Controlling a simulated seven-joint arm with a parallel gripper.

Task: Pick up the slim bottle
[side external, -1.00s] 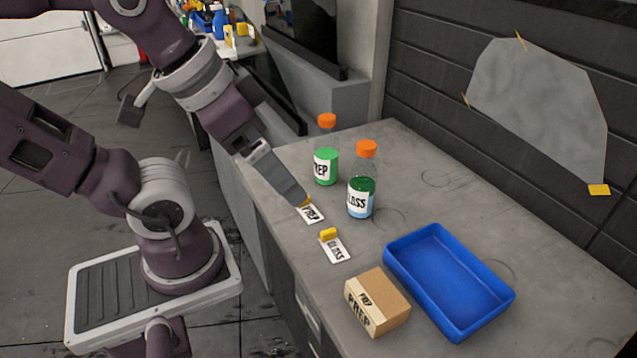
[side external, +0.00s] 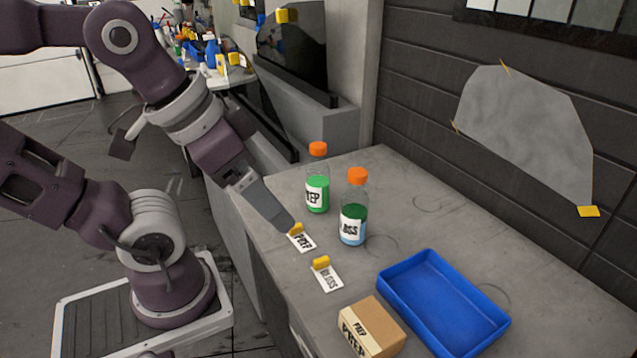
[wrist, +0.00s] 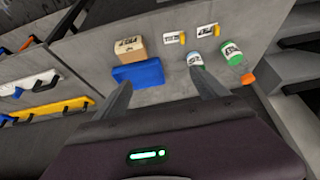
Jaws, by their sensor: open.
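Two clear bottles with orange caps stand upright on the grey counter. The farther one, labelled PREP (side external: 317,190), holds green liquid. The nearer one, labelled GLOSS (side external: 353,222), holds dark green over light blue and looks slightly wider, though it is also closer, so I cannot be sure which is slimmer. My gripper (side external: 288,226) appears left of both bottles, apart from them. In the wrist view my gripper (wrist: 160,88) is open with nothing between its fingers. There the GLOSS bottle (wrist: 195,60) shows just beyond the right fingertip, and the PREP bottle (wrist: 232,53) farther right.
A PREP card (side external: 302,243) and a GLOSS card (side external: 327,277), each with a yellow piece, lie in front of the bottles. A cardboard PREP box (side external: 372,322) and an empty blue tray (side external: 405,287) are nearer. The counter right of the bottles is clear; a dark wall stands behind.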

